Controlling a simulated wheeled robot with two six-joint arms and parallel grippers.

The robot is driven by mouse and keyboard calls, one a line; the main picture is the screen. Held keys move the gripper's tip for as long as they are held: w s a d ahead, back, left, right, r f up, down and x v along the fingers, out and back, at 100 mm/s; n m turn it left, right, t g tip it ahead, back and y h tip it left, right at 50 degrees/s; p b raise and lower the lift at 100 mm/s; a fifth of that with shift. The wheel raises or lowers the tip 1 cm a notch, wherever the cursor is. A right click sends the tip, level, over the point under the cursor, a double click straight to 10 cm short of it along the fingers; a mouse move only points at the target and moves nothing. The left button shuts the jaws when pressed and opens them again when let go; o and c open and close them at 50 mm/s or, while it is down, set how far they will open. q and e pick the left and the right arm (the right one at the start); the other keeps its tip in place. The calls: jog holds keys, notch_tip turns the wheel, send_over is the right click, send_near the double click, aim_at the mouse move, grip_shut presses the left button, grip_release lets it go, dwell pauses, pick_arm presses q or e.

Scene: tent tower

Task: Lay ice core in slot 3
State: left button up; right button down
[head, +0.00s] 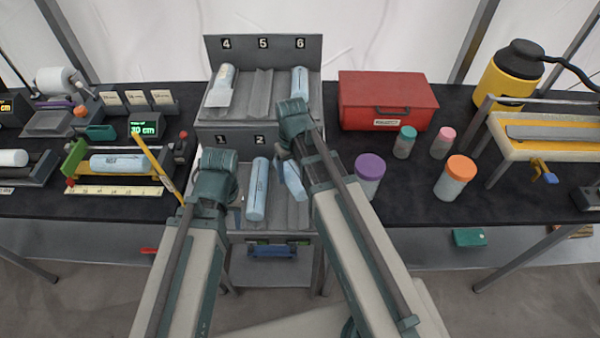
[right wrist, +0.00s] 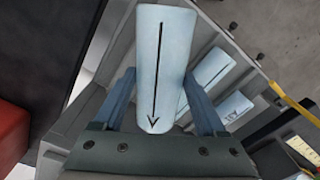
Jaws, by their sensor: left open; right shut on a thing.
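My right gripper (right wrist: 161,105) is shut on a pale blue ice core (right wrist: 166,60) with a black arrow along it. In the head view the core (head: 294,182) shows beside my right arm, over the right side of the lower tray, where slot 3 lies. Its number is hidden by my arm, and I cannot tell whether the core touches the slot. Another core (head: 257,190) lies in slot 2 of the grey rack (head: 263,133). My left gripper (head: 213,190) is open by slot 1, its fingertips mostly hidden. The right wrist view shows two cores lying in the tray.
The upper tray holds cores in slots 4 (head: 225,78) and 6 (head: 299,80); slot 5 is empty. A red case (head: 387,98) and capped jars (head: 369,178) stand to the right. A measuring cradle with a core (head: 118,163) and a yellow pencil-like rod (head: 150,160) are at left.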

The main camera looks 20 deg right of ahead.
aim_at(297, 169)
jog(key=w+d+f+m, duration=0.1)
jog(key=m, duration=0.1)
jog(key=w+d+m+b, duration=0.1)
jog(key=shift+f+m+y, duration=0.3)
jog(key=shift+f+m, duration=0.1)
jog(key=shift+w+d+f+m, duration=0.1)
jog(key=shift+w+d+m, duration=0.15)
jog(key=shift+m, duration=0.3)
jog(key=shift+w+d+f+m, duration=0.1)
jog(key=shift+w+d+m, duration=0.1)
jog(key=shift+m, duration=0.35)
jog(key=shift+f+b, duration=0.1)
jog(key=shift+b, duration=0.25)
notch_tip(297, 169, down, 8)
jog(key=b, duration=0.8)
jog(key=shift+f, duration=0.1)
jog(key=shift+f+b, duration=0.25)
jog(key=shift+b, duration=0.15)
grip_release()
jog(key=shift+s, duration=0.1)
jog(key=shift+r, duration=0.1)
notch_tip(297, 169, up, 14)
jog(key=d+p, duration=0.1)
jog(key=p, duration=1.3)
jog(key=shift+s, duration=0.15)
jog(key=shift+d+f, duration=0.1)
jog(key=shift+f, duration=0.15)
